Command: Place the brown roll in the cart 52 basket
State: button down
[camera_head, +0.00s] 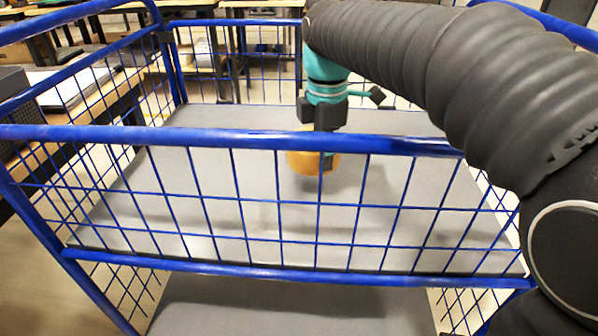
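The brown roll (304,162) is an orange-brown round thing seen through the front mesh of a blue wire cart. It is at the lower end of my gripper (325,155), over the cart's grey upper shelf (230,205). A soft shadow lies on the shelf below it, so it seems a little above the surface. The gripper points down inside the basket. Its fingers are mostly hidden by the blue top rail (230,137), but a dark finger shows against the roll's right side. No cart number is readable.
The blue rail and mesh front stand between my body and the shelf. Mesh sides and a back panel (262,60) enclose it. The grey shelf is otherwise empty. A lower shelf (285,305) is below. Tables (400,18) stand behind, and a bench with papers (70,85) is at left.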

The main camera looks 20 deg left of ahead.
jog(key=a+f, duration=0.1)
jog(key=w+a+f, duration=0.1)
jog(key=a, duration=0.1)
jog(key=w+a+f, duration=0.1)
jog(key=a, duration=0.1)
jog(key=shift+f, duration=0.1)
jog(key=shift+f+b, duration=0.45)
jog(key=shift+f, duration=1.5)
jog(key=c, duration=1.1)
grip_release()
jog(key=shift+f, duration=0.1)
notch_tip(320, 180, up, 12)
jog(key=shift+r+p, duration=0.1)
jog(key=shift+p, duration=1.05)
